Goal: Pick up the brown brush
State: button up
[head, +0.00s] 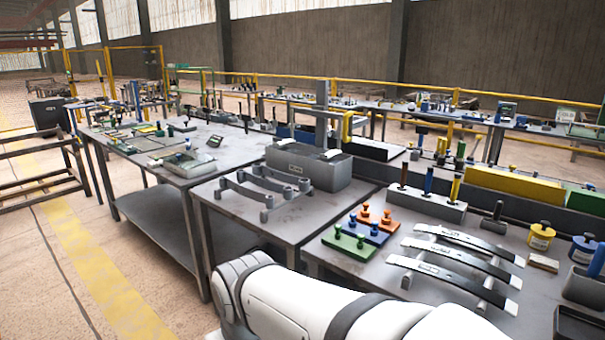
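I cannot clearly make out a brown brush. A small flat tan-topped block (543,263) lies on the right-hand table, just below a yellow round weight; it may be the brush, but it is too small to tell. My white arm reaches across the bottom of the head view, in front of the tables. My gripper is outside the picture, so its state and anything in it are hidden.
The near table (335,268) holds curved leaf springs (455,270), coloured peg blocks (378,222), a grey block with three handles (427,204), and yellow (541,236) and blue (583,249) weights. A grey table (243,150) stands left.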

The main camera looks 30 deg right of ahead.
aim_at(401, 187)
jog(key=z, duration=0.65)
jog(key=i, duration=1.2)
jog(key=z, duration=1.2)
jog(key=i, duration=0.45)
jog(key=z, duration=0.1)
jog(key=k, duration=0.8)
jog(key=z, duration=0.2)
jog(key=i, duration=0.8)
jog(key=u, duration=0.05)
